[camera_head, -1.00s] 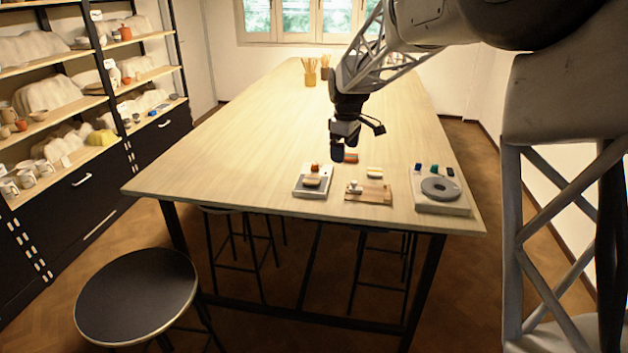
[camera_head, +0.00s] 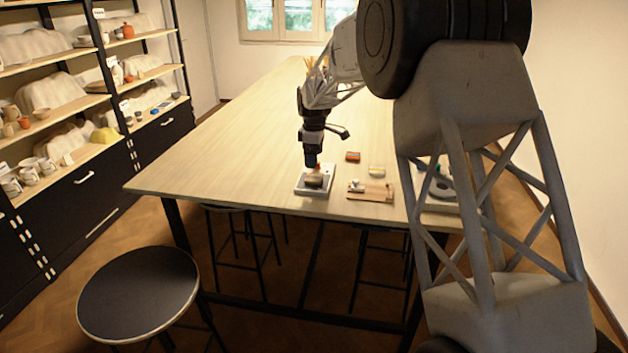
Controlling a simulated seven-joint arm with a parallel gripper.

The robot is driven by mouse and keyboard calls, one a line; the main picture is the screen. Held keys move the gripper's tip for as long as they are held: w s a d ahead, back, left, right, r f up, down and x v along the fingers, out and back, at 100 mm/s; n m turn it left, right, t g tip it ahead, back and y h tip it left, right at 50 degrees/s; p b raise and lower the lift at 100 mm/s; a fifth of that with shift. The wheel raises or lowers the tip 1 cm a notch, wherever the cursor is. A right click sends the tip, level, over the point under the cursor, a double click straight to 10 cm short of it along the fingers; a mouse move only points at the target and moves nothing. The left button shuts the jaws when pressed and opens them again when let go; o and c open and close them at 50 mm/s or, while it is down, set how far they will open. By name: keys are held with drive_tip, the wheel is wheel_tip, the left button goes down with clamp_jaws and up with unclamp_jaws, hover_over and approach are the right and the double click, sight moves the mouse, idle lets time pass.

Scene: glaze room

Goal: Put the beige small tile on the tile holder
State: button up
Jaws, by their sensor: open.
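A pale beige-yellow small tile (camera_head: 376,170) lies on the table behind a low wooden board (camera_head: 382,193), which may be the tile holder. A small whitish piece (camera_head: 356,186) sits at the left of that board. My gripper (camera_head: 312,164) points down over the back part of a pale grey tray (camera_head: 302,189), left of the board and apart from the beige tile. My gripper is open; its fingertips are small and dark here. A dark block (camera_head: 314,181) with a light edge lies on the tray in front of my gripper.
A red-orange tile (camera_head: 352,157) lies on the table behind the beige one. A pale board with a grey disc (camera_head: 440,188) at the right is partly hidden by my arm. The table's left part is clear. A black stool (camera_head: 138,295) stands in front.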

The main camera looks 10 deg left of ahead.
sight(314, 177)
drive_tip(key=shift+f, duration=1.3)
drive_tip(key=shift+w+f, duration=0.15)
drive_tip(key=shift+f, duration=2.45)
drive_tip(key=c, duration=1.1)
drive_tip(key=shift+r, duration=0.15)
